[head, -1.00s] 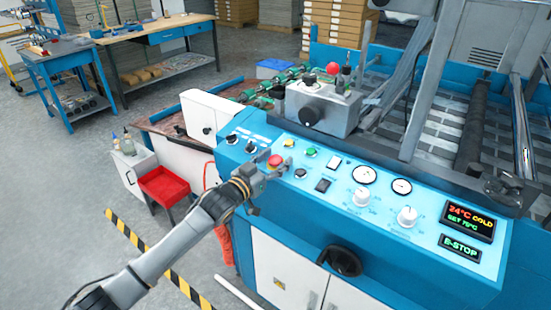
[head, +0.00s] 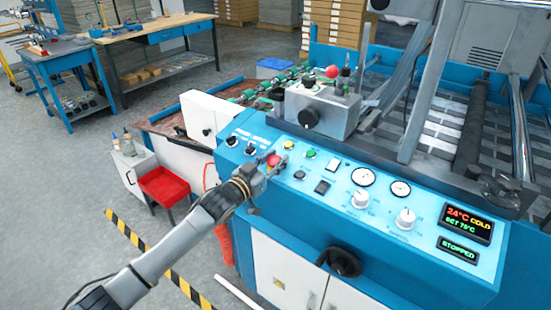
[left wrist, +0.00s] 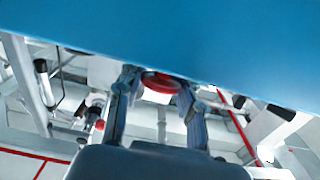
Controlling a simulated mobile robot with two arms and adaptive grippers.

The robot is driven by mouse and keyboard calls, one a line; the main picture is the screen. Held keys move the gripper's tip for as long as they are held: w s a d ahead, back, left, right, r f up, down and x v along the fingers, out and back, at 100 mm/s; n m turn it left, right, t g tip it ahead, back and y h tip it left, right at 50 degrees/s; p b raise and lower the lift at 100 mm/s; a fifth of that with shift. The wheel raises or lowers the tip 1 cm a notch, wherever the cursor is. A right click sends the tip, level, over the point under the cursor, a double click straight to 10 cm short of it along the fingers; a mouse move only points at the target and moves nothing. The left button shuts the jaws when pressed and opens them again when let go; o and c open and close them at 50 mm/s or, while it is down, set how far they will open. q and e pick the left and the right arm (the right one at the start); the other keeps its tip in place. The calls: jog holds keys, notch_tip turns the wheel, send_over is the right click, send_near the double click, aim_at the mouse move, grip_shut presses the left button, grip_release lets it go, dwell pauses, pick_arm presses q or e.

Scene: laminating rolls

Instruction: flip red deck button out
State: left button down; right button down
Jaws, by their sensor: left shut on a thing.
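The red deck button (head: 274,160) sits at the left part of the light blue control panel (head: 330,202). My left gripper (head: 273,168) is at the button and shut on it, partly hiding it in the head view. In the left wrist view, the red button (left wrist: 161,82) shows as a red disc between the two fingers of the left gripper (left wrist: 158,88), against the blue machine. The small status display (head: 458,249) reads STOPPED in green. My right gripper is not in view.
Black switches (head: 251,150), a yellow button (head: 288,145) and a green button (head: 311,154) stand close around the gripper. Gauges (head: 363,177) and white knobs (head: 361,199) lie to the right. A red bin (head: 166,186) stands left of the machine.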

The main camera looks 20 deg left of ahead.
pick_arm(q)
jog(key=shift+s+r, duration=0.1)
jog(key=shift+r, duration=0.3)
jog(key=shift+f, duration=0.1)
jog(key=c, duration=1.3)
grip_release()
jog(key=o, duration=0.4)
jog(key=shift+s, duration=0.1)
jog(key=shift+s+a, duration=0.15)
jog(key=v, duration=1.1)
jog(key=shift+s, duration=0.35)
jog(key=shift+a, duration=0.1)
